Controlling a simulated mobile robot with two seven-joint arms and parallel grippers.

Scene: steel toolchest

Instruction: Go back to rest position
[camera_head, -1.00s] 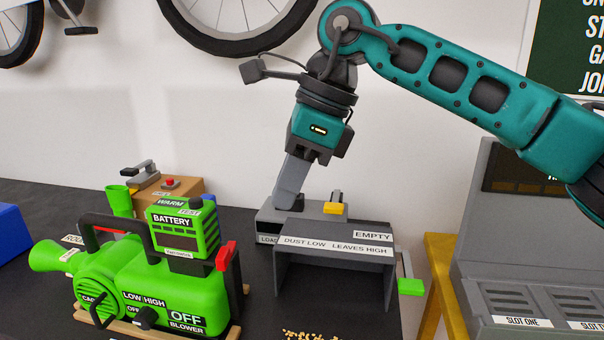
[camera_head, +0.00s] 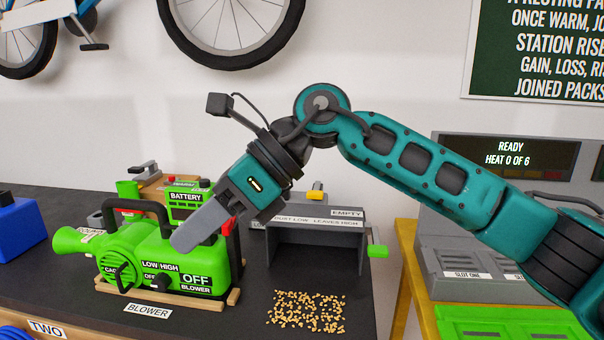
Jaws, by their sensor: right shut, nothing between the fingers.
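My right arm comes in from the right with its gripper (camera_head: 202,224) pointing down and left. The gripper is shut and empty. Its fingers appear in front of the green leaf blower (camera_head: 130,252); I cannot tell whether they touch it. The blower stands on a wooden base and has a dark handle and a battery (camera_head: 184,204) on top, partly hidden by the gripper. My left gripper is not in view.
A grey box (camera_head: 322,237) with a green side handle stands behind a pile of pellets (camera_head: 306,311). A slotted station (camera_head: 470,262) with a screen is at right, by a yellow stand (camera_head: 405,275). A blue box (camera_head: 18,232) is at left.

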